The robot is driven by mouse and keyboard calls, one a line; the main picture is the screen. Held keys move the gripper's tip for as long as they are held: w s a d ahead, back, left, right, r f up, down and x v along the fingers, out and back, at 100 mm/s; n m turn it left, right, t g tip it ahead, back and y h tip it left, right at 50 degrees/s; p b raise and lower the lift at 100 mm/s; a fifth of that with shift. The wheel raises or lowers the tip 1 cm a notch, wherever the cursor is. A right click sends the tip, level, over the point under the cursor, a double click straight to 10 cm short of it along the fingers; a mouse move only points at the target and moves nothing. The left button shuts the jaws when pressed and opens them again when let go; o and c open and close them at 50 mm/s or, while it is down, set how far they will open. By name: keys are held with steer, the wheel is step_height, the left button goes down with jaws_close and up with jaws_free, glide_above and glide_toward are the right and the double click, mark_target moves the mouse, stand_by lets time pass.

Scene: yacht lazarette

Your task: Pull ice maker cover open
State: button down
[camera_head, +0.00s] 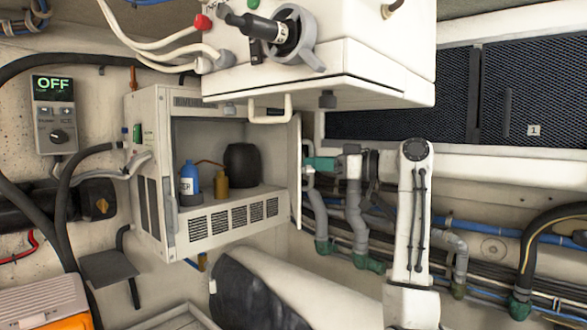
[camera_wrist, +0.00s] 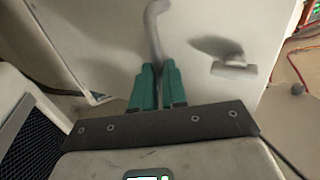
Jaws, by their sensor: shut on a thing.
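The ice maker (camera_head: 158,165) is a white cabinet with a vented lower front, at left-centre in the head view. Its cover (camera_head: 297,170) stands swung out at the right side, seen nearly edge-on, and the inside is exposed. In the wrist view the cover's pale panel (camera_wrist: 105,35) fills the upper middle. A grey curved handle (camera_wrist: 155,28) on it runs down between the green fingers of my gripper (camera_wrist: 156,72), which is shut on it. In the head view my gripper (camera_head: 318,164) is at the cover's right face; its tips are partly hidden.
Inside stand a blue bottle (camera_head: 189,178), a brass-coloured can (camera_head: 221,184) and a black rounded container (camera_head: 241,165). A white unit (camera_head: 330,45) hangs above the opening. Pipes (camera_head: 357,215) run behind my arm. A white cylinder (camera_head: 290,290) lies below.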

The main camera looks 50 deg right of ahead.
steer(key=s+d+n+g+y, duration=0.1)
steer(key=s+d+y, duration=0.1)
steer(key=d, duration=0.5)
steer(key=shift+s+p, duration=0.2)
steer(key=shift+p, duration=0.25)
steer(key=shift+a+f, duration=0.1)
steer(key=shift+f, duration=0.05)
steer(key=c, duration=1.3)
jaws_free()
steer(key=shift+w+f, duration=0.15)
steer(key=shift+w, duration=0.15)
steer(key=shift+c, duration=0.2)
steer(key=shift+o, duration=0.9)
steer(key=shift+s, duration=0.1)
steer(key=shift+s, duration=0.15)
